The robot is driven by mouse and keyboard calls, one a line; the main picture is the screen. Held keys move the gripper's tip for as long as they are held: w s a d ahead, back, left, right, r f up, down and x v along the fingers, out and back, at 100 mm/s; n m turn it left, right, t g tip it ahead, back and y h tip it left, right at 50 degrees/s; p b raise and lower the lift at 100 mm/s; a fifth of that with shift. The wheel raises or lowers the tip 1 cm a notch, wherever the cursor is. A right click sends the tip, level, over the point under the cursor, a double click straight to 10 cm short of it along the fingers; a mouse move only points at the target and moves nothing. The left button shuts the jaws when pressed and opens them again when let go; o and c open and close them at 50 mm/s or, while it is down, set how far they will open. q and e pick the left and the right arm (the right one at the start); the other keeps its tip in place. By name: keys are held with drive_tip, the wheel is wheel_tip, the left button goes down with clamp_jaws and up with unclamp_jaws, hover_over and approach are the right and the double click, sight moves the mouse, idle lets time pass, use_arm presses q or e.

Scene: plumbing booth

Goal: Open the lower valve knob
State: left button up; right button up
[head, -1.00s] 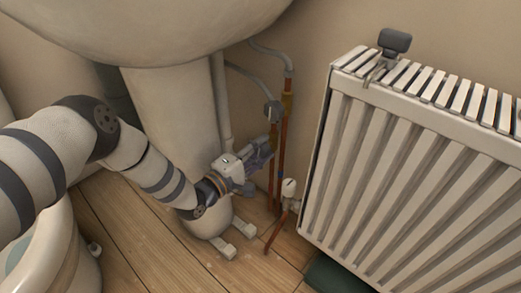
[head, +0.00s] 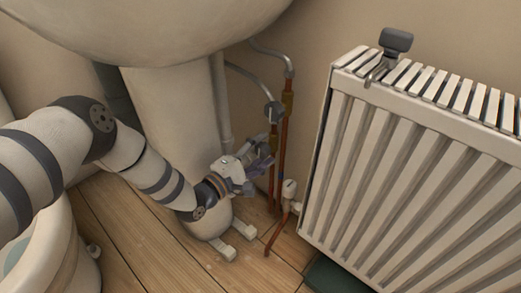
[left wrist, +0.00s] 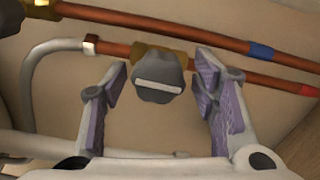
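The lower valve knob (left wrist: 158,78) is dark grey with a pale bar across its face. It sits on a brass fitting (left wrist: 148,55) of a copper pipe. My left gripper (left wrist: 160,90) is open, with its purple-padded fingers on either side of the knob and visible gaps to both. In the head view my left gripper (head: 260,170) is low beside the copper pipes, and the lower knob is mostly hidden there. The upper valve knob (head: 273,111) is above it on the pipework. My right gripper is not in view.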

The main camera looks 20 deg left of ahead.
use_arm(q)
drive_tip(key=v, duration=1.2)
drive_tip(key=shift+r, duration=0.1)
